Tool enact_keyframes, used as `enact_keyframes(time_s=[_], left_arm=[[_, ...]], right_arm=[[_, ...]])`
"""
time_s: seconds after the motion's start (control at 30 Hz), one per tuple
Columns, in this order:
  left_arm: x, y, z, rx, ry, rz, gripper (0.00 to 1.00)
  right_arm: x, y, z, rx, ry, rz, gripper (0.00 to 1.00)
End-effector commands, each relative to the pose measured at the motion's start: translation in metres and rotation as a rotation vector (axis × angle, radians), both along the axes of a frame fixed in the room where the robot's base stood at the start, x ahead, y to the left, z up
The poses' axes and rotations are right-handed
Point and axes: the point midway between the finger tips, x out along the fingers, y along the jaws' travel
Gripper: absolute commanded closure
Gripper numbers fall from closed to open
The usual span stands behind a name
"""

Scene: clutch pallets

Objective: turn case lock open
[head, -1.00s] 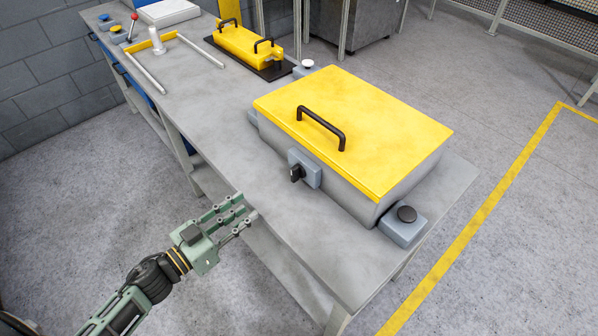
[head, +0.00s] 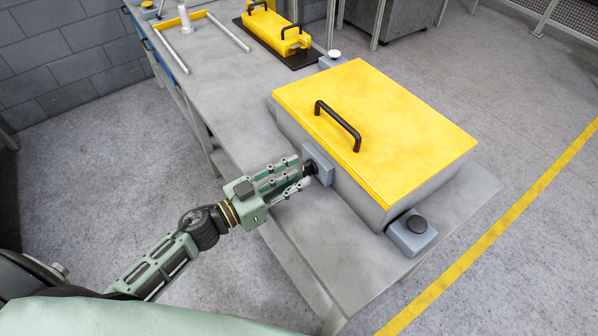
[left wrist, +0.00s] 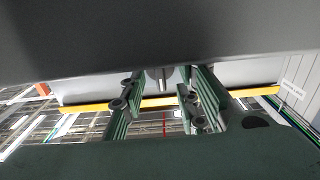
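The case (head: 340,175) is a grey box with a yellow lid (head: 390,125) and a black handle (head: 338,125), and its lid is closed. Its lock is a black knob (head: 310,168) on a blue-grey block (head: 320,162) on the case's front side. My left gripper (head: 303,175) is open, with its fingertips right at the knob. In the left wrist view the two fingers (left wrist: 160,100) stand apart, with a grey knob-like part (left wrist: 160,78) between and beyond them. I cannot tell whether they touch it. My right gripper is not in view.
A grey box with a black button (head: 415,228) sits at the table's near right corner. A white-button box (head: 334,58) stands behind the case. A yellow block with handles (head: 275,30) lies farther back. The grey table (head: 225,95) is clear left of the case.

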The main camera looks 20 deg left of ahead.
Motion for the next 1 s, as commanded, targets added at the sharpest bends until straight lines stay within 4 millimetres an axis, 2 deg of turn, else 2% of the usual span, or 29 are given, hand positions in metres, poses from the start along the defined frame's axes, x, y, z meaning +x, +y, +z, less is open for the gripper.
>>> enact_keyframes(time_s=[0.17,0.43,0.77,1.0], left_arm=[[0.011,-0.009,0.0,0.001,-0.001,-0.001,0.71],[0.012,-0.01,0.0,0.001,0.001,0.0,0.71],[0.011,-0.009,0.0,0.001,0.001,0.0,1.0],[0.011,-0.009,0.0,0.001,0.001,0.0,1.0]], right_arm=[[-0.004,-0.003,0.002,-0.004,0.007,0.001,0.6],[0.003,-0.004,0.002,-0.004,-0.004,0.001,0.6],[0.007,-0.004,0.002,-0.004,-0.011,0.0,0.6],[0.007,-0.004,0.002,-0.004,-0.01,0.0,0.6]])
